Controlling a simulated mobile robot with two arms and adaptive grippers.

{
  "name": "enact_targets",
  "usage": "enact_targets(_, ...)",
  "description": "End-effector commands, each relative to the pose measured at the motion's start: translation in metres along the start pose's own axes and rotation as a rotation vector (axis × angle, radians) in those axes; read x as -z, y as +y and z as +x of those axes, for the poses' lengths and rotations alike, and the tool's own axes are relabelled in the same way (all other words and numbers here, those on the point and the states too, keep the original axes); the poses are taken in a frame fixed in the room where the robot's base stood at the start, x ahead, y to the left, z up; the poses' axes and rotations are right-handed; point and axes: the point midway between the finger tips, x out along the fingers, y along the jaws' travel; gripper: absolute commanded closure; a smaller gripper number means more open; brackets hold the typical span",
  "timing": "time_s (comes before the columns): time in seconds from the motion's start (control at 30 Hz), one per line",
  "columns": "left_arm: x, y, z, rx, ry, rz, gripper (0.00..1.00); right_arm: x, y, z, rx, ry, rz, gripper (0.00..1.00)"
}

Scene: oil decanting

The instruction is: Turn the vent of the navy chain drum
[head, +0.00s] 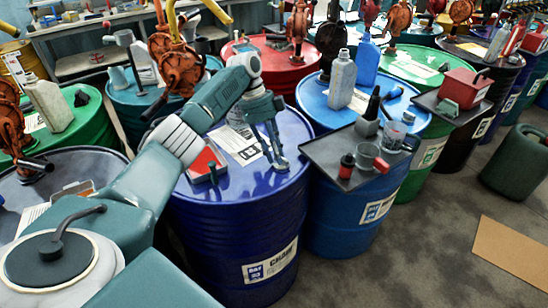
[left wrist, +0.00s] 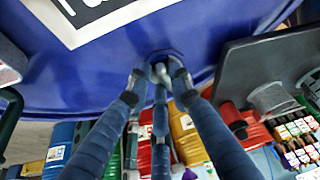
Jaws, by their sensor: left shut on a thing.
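The navy drum (head: 225,232) stands in the middle of the head view, with a "CHAIN" label on its side. My left gripper (head: 279,163) reaches down to the right part of its lid. In the left wrist view, its fingers close around the small grey vent (left wrist: 162,70) on the blue lid. The gripper is shut on the vent. In the head view the fingers hide the vent, and I cannot tell how far it is turned. My right gripper is not in view.
A red box (head: 207,164) and a paper sheet (head: 238,146) lie on the navy lid. Close to its right, a dark tray (head: 325,152) with cups and a bottle overhangs the blue drum (head: 345,213). Other drums with red pumps crowd behind. The floor (head: 420,240) at right is mostly clear.

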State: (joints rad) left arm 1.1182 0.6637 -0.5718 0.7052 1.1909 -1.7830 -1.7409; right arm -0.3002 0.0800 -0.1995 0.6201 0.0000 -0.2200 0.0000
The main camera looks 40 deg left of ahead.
Motion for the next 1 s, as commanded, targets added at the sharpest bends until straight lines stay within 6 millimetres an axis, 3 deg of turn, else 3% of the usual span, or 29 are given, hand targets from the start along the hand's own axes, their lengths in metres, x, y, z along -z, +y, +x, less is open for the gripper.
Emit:
enact_targets(0.03,0.0076,-0.004,0.0001,0.004,0.013,0.017,1.0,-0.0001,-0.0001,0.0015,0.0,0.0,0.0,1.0)
enact_targets(0.47,0.0079,-0.0031,0.0001,-0.003,0.012,0.028,1.0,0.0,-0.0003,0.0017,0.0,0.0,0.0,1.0)
enact_targets(0.5,0.0079,-0.0031,0.0002,-0.003,0.012,0.028,0.78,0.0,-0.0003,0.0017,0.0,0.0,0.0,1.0)
enact_targets(0.6,0.0072,-0.0028,0.0005,-0.004,0.011,0.026,0.6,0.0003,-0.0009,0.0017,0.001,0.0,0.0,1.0)
enact_targets(1.0,0.0026,-0.0002,0.0016,-0.009,0.005,0.017,0.6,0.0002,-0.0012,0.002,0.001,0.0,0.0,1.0)
